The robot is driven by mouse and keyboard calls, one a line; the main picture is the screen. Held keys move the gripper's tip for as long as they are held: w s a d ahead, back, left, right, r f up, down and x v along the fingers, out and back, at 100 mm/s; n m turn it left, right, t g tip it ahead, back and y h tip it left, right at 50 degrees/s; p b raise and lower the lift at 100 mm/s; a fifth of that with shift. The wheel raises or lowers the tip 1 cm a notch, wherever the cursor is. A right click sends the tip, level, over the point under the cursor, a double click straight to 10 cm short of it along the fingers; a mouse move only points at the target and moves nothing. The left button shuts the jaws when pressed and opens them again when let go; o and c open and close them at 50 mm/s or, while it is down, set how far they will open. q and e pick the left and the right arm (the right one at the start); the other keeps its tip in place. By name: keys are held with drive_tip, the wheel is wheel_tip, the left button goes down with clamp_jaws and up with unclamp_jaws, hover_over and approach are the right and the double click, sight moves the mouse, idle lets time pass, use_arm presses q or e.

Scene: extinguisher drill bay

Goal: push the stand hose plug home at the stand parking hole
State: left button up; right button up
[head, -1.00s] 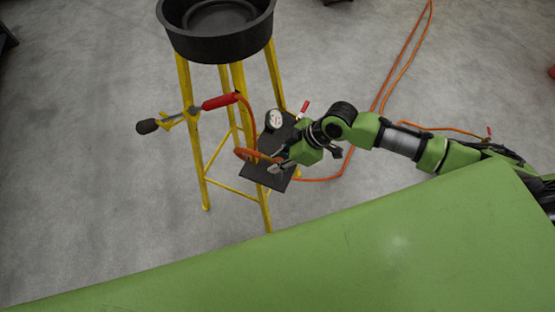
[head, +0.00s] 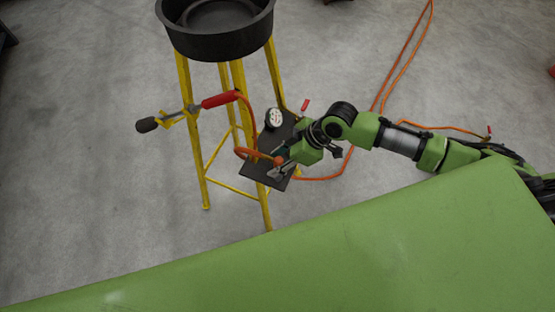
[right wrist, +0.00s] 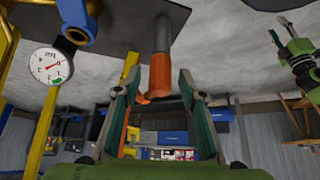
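The stand hose plug shows in the right wrist view as an orange grip (right wrist: 160,75) with a grey cylinder (right wrist: 163,38) pointing at the dark plate (right wrist: 120,18). The cylinder overlaps the plate; the hole is hidden and I cannot tell how deep the plug sits. In the head view its orange end (head: 277,160) is by the stand's black shelf (head: 255,172). My right gripper (right wrist: 158,75) has its fingers apart on either side of the orange grip, with gaps visible; it also shows in the head view (head: 277,170). A green gripper-like part, likely my left gripper (right wrist: 282,20), is unclear.
The yellow stand (head: 205,150) carries a black pan (head: 220,40). A red-handled lance (head: 218,101) rests in a side bracket. A pressure gauge (head: 274,119) sits by the shelf. An orange hose (head: 385,90) lies on the floor. Floor left of the stand is clear.

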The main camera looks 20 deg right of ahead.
drive_tip(key=v, duration=1.2)
drive_tip(key=s+a+f+m+t, duration=0.1)
drive_tip(key=s+a+f+m, duration=0.15)
drive_tip(key=s+a, duration=0.5)
drive_tip(key=s+d+f+m+h, duration=0.5)
drive_tip(key=s+d+m+h, duration=0.1)
drive_tip(key=s+d+m, duration=0.25)
wheel_tip(320, 180, down, 24)
drive_tip(key=g, duration=0.2)
drive_tip(key=s+d+f, duration=0.3)
drive_tip(key=s+f, duration=1.4)
drive_tip(key=s, duration=0.1)
drive_tip(key=shift+s+d+f+n+g, duration=0.2)
drive_tip(key=shift+f+n+g, duration=0.1)
drive_tip(key=shift+f+g, duration=0.1)
